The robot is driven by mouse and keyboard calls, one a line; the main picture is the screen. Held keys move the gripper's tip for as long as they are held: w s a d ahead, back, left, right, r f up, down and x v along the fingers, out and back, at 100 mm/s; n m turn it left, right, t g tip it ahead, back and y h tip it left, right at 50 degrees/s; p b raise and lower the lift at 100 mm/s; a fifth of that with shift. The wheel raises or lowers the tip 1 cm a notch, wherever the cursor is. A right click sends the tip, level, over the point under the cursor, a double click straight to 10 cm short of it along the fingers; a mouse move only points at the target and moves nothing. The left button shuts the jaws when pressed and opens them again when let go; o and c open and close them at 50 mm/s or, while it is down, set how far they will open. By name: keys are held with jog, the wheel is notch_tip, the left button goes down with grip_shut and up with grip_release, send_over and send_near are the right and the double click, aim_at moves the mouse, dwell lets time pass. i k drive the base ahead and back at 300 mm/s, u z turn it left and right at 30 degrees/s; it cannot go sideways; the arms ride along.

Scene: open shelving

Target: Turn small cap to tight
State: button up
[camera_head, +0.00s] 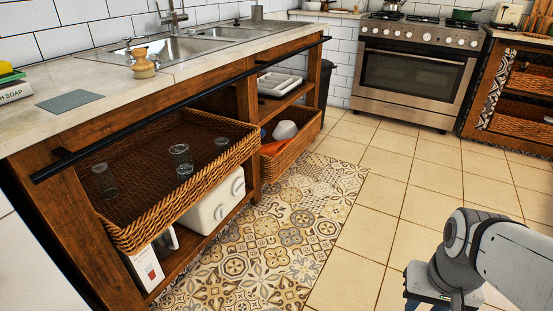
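I cannot make out a small cap anywhere in the head view. My gripper (432,288) is at the lower right, at the end of my grey and white arm, over the tiled floor. It is partly cut off by the bottom edge, and its fingertips are not clear. I see nothing held in it. It is well apart from the shelving and the counter.
The wooden counter unit (88,146) runs along the left, with a black rail. A pulled-out wicker basket (150,225) holds several glasses. A white appliance (213,208) sits below. An oven (415,75) stands at the back. The tiled floor (390,205) is clear.

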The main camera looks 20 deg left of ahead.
aim_at(219, 213)
jog(key=u, duration=1.3)
jog(key=i, duration=1.6)
jog(key=u, duration=0.15)
